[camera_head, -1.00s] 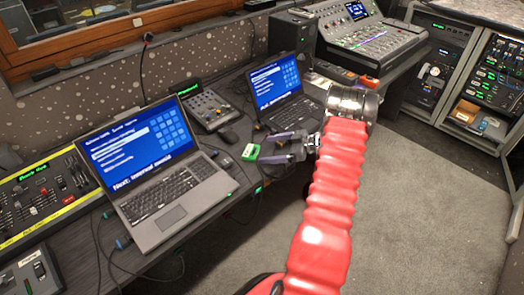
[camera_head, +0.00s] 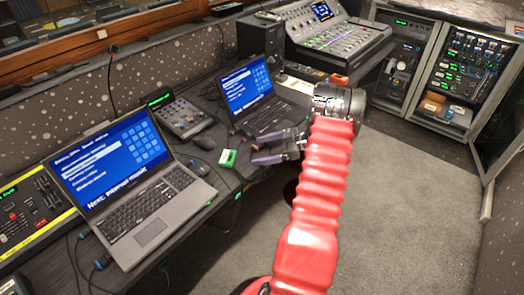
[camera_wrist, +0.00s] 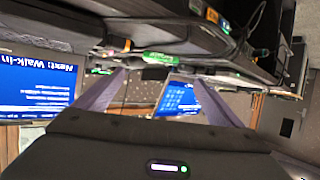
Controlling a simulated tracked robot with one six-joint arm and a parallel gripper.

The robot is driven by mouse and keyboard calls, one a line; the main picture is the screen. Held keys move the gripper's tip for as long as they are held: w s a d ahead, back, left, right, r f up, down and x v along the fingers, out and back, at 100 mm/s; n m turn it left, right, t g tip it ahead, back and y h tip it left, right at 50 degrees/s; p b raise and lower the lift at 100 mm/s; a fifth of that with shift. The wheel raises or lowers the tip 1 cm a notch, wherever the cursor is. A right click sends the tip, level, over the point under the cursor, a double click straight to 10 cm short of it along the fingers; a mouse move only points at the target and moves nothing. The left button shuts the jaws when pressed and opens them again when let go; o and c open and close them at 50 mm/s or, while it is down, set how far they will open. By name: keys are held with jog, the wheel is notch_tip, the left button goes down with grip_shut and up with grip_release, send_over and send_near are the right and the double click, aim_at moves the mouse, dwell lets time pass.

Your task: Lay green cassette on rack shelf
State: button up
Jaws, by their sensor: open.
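The green cassette (camera_head: 227,158) lies on the desk near its front edge, right of the near laptop. It also shows in the wrist view (camera_wrist: 159,58), ahead of and between my fingers. My gripper (camera_head: 253,149) is open and empty, its purple fingers pointing left toward the cassette with a small gap between. In the wrist view both fingers (camera_wrist: 160,78) are spread wide. The rack (camera_head: 470,68) stands at the back right. Its low open shelf (camera_head: 459,124) holds a brown box and other small items.
The near laptop (camera_head: 138,220) and a mouse (camera_head: 204,142) are close to the cassette. The far laptop (camera_head: 250,92) sits behind my gripper. A mixing console (camera_head: 338,45) stands at the back. Carpet (camera_head: 420,210) is clear to the right.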

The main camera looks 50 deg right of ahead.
jog(key=w+a+r+m+g, duration=0.1)
jog(key=a+r+g, duration=0.1)
jog(key=a+r, duration=0.55)
jog(key=a+r+g, duration=0.3)
jog(key=a+r, duration=0.1)
jog(key=a, duration=0.7)
jog(key=w+a+r+m+g, duration=0.1)
jog(key=a+r+g, duration=0.1)
jog(key=a+r, duration=0.55)
jog(key=s+a+r+m+h, duration=0.2)
jog(key=s+a+r+h, duration=0.1)
jog(key=s+a, duration=0.6)
jog(key=s+a+r+m+t+h, duration=0.1)
jog(key=s+a+r+h, duration=0.3)
jog(key=s+a, duration=0.6)
jog(key=shift+m, duration=0.9)
jog(key=shift+c, duration=0.6)
